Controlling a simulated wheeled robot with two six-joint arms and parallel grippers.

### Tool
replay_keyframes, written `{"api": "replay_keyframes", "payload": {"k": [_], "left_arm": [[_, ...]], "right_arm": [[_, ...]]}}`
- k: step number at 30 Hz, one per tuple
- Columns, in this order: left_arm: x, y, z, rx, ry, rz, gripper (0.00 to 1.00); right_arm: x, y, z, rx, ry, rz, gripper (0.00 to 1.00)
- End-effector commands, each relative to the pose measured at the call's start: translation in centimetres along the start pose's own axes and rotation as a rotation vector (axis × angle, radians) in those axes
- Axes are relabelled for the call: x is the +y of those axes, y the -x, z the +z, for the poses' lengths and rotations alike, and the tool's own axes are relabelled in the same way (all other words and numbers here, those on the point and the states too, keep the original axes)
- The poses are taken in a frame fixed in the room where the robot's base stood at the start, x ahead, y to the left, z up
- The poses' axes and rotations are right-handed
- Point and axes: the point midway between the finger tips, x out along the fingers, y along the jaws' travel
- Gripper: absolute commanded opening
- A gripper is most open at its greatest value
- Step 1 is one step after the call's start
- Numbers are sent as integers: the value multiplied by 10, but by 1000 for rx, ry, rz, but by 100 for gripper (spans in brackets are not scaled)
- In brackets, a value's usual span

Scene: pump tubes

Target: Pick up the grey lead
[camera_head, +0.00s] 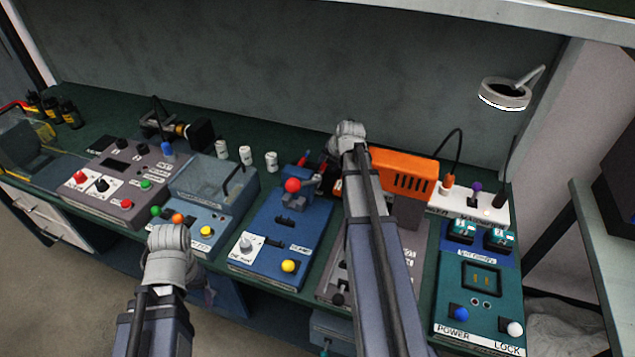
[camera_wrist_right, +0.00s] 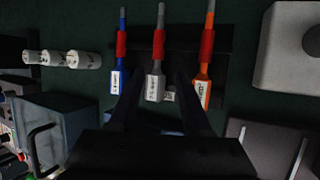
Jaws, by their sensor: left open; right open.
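The grey lead (camera_wrist_right: 157,80) lies in the middle of a row in the right wrist view, with a red band and a white label on its grey end. A blue lead (camera_wrist_right: 119,75) is on its left and an orange lead (camera_wrist_right: 205,80) on its right. My right gripper (camera_wrist_right: 158,78) is open, with its two dark fingers on either side of the grey lead's labelled end. Whether they touch it I cannot tell.
Several devices line the green bench: a grey control box (camera_head: 120,165), a clear-lidded blue box (camera_head: 215,185), a blue unit with a red knob (camera_head: 280,235) and a teal power box (camera_head: 485,290). An orange box (camera_head: 405,172) stands behind my right arm. White cylinders (camera_head: 246,155) stand near the back.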

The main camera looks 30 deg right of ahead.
Motion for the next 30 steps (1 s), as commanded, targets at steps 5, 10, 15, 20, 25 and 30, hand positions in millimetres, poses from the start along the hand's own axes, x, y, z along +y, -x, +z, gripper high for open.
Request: {"api": "replay_keyframes", "payload": {"k": [5,10,15,20,25,30], "left_arm": [[1,-15,-1,0,0,0,73],[2,-23,-1,0,0,0,73],[2,-25,-1,0,0,0,73],[4,-39,-2,0,0,0,73],[6,-60,-4,0,0,0,73],[6,-67,-4,0,0,0,73]], "right_arm": [[-1,-17,-1,0,1,0,49],[0,-27,-1,0,1,0,49],[1,-29,-1,0,1,0,49],[1,-45,-4,0,2,0,49],[2,-69,-6,0,0,0,49],[3,-79,-5,0,0,0,49]]}}
